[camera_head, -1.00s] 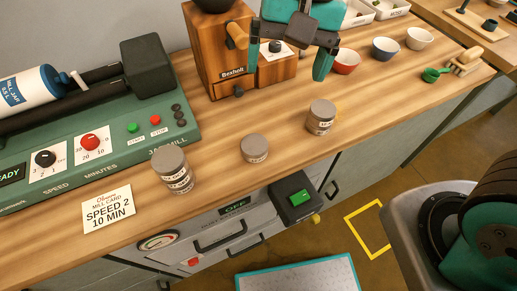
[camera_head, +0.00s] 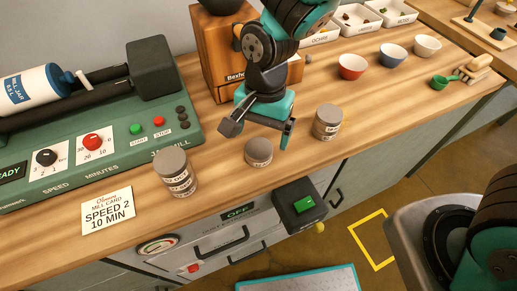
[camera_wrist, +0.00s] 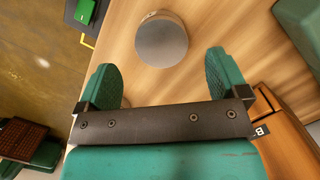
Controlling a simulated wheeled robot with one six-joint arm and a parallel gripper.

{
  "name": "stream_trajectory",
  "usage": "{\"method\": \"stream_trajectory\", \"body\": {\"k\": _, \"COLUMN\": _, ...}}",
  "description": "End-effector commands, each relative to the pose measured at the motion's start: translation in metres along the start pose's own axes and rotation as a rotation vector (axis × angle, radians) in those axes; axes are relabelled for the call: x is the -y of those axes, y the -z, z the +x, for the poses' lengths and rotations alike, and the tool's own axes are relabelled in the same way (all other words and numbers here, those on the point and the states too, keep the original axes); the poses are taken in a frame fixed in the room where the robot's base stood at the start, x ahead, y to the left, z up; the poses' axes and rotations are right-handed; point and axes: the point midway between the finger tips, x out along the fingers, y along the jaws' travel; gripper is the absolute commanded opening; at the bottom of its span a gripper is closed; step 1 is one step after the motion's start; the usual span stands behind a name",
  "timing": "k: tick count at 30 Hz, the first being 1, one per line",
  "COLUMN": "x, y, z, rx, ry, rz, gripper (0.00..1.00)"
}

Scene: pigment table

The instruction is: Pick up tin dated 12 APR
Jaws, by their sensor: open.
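Grey lidded tins with white labels stand near the counter's front edge. A low single tin (camera_head: 258,152) is in the middle. A taller tin or stack (camera_head: 176,172) with two label bands is at the left, and another tall one (camera_head: 327,122) is at the right. The dates are too small to read. My gripper (camera_head: 260,130) is open and empty, just behind and above the middle tin. In the wrist view a round grey lid (camera_wrist: 161,40) lies just beyond and between the spread fingers (camera_wrist: 163,70). It appears to be the middle tin, untouched.
The green jar mill (camera_head: 100,150) and a mill card (camera_head: 107,209) are at the left. A wooden Boxholt box (camera_head: 219,70) stands behind my gripper. Red (camera_head: 352,66), blue (camera_head: 393,54) and white bowls (camera_head: 427,45) are at the back right.

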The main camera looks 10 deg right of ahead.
Motion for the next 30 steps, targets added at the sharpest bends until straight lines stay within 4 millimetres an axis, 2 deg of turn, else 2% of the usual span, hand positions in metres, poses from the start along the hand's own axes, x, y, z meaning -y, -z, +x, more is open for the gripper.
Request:
{"method": "stream_trajectory", "body": {"k": 9, "x": 0.001, "y": -0.002, "z": 0.044, "rx": 0.001, "ry": -0.005, "rz": 0.000, "gripper": 0.92}}
{"method": "stream_trajectory", "body": {"k": 12, "x": 0.001, "y": -0.002, "z": 0.050, "rx": 0.000, "ry": -0.002, "rz": 0.000, "gripper": 0.92}}
{"method": "stream_trajectory", "body": {"k": 18, "x": 0.002, "y": -0.002, "z": 0.051, "rx": 0.000, "ry": -0.001, "rz": -0.001, "gripper": 0.92}}
{"method": "stream_trajectory", "body": {"k": 19, "x": 0.002, "y": -0.002, "z": 0.051, "rx": 0.000, "ry": -0.001, "rz": -0.001, "gripper": 0.90}}
{"method": "stream_trajectory", "body": {"k": 26, "x": 0.002, "y": -0.002, "z": 0.051, "rx": 0.000, "ry": -0.001, "rz": 0.000, "gripper": 0.38}}
{"method": "stream_trajectory", "body": {"k": 30, "x": 0.002, "y": -0.002, "z": 0.051, "rx": 0.000, "ry": -0.001, "rz": -0.001, "gripper": 0.37}}
